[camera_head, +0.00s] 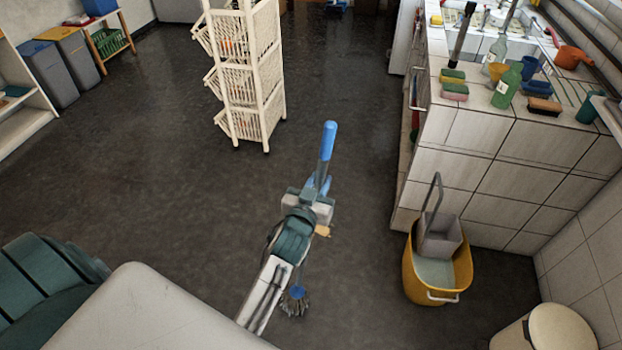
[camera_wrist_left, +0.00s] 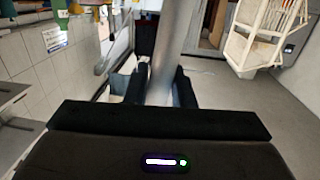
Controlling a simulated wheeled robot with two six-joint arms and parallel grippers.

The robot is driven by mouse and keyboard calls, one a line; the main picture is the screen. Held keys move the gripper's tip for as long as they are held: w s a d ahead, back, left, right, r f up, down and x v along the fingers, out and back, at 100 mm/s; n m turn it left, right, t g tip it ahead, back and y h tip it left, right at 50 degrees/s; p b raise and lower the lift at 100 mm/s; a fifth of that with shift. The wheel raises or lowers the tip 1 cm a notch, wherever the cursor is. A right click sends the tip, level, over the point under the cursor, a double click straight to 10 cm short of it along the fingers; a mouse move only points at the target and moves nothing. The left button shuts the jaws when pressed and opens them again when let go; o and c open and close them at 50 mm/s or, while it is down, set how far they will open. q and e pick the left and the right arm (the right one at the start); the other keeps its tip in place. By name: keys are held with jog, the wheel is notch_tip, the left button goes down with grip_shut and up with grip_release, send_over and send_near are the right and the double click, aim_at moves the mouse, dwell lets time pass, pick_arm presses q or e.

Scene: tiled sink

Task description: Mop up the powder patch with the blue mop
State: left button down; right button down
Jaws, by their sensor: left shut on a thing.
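My left gripper (camera_head: 318,192) is shut on the handle of the blue mop (camera_head: 327,142). The blue handle end rises above the gripper and leans slightly to the right. The mop's grey strands and blue collar hang low beside my forearm, near the floor; I cannot tell whether they touch it. In the left wrist view, the grey mop pole (camera_wrist_left: 175,50) stands between the dark fingers of the gripper (camera_wrist_left: 162,92). My forearm hides part of the pole. I cannot make out a powder patch on the dark floor. My right gripper is not in view.
A yellow bucket (camera_head: 409,275) with a grey wringer stands right of the mop, beside the tiled counter (camera_head: 490,190). A cream rack (camera_head: 262,85) stands beyond the gripper. A cream bin (camera_head: 555,328) is at bottom right. Open floor (camera_head: 150,190) lies to the left.

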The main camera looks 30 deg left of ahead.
pick_arm(q)
jog(key=shift+s+a+r+b, duration=0.15)
jog(key=shift+a+b, duration=0.35)
jog(key=shift+a, duration=0.55)
jog(key=s+a+b, duration=0.2)
jog(key=a+b, duration=0.1)
jog(key=a, duration=0.5)
jog(key=shift+b, duration=0.3)
dwell(0.5)
notch_tip(320, 180, up, 6)
jog(key=p, duration=0.5)
jog(key=shift+d, duration=0.1)
